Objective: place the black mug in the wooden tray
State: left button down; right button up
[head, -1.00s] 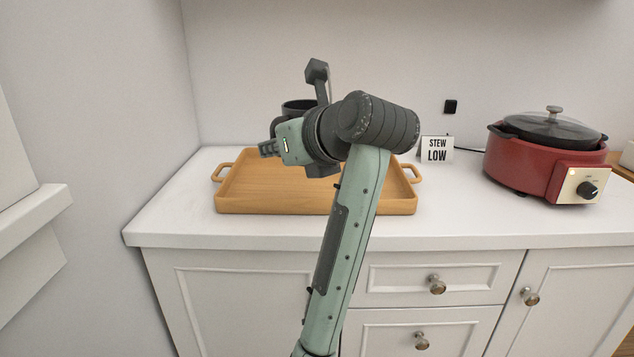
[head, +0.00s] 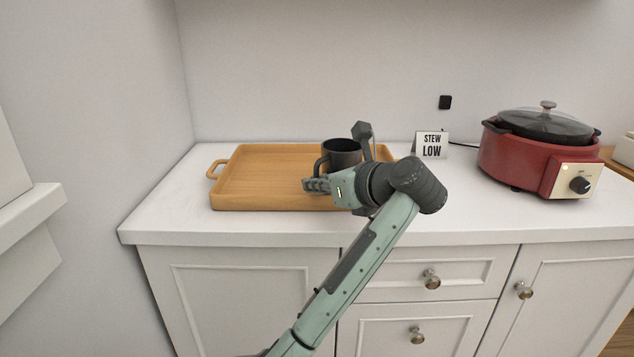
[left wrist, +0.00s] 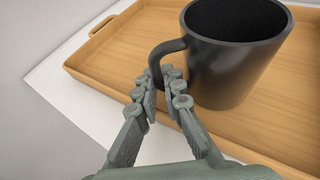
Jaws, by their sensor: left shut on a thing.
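The black mug (head: 343,152) is upright over the right half of the wooden tray (head: 262,176). In the left wrist view the mug (left wrist: 232,62) shows large, with its handle toward my left gripper (left wrist: 165,88). The fingers are shut on that handle. In the head view my left gripper (head: 318,185) is in front of the mug and partly covers its lower side. The tray (left wrist: 120,65) lies beneath the mug in the wrist view. I cannot tell whether the mug's base touches the tray floor. My right gripper is not in view.
A red cooker (head: 520,160) with a dark lid stands at the right of the white counter (head: 480,222). A "STEW LOW" sign (head: 431,145) stands between tray and cooker. The left half of the tray is empty. Walls bound the counter at left and back.

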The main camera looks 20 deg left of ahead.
pick_arm(q)
jog(key=shift+f, duration=0.1)
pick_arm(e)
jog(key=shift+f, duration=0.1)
pick_arm(q)
jog(key=c, duration=1.6)
grip_release()
jog(key=shift+c, duration=0.2)
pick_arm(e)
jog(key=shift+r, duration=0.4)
pick_arm(q)
jog(key=shift+r, duration=0.25)
jog(key=v, duration=0.2)
jog(key=shift+s+d, duration=0.15)
jog(key=shift+d, duration=0.15)
jog(key=v, duration=0.9)
jog(key=shift+s+r, duration=0.15)
jog(key=shift+s, duration=0.05)
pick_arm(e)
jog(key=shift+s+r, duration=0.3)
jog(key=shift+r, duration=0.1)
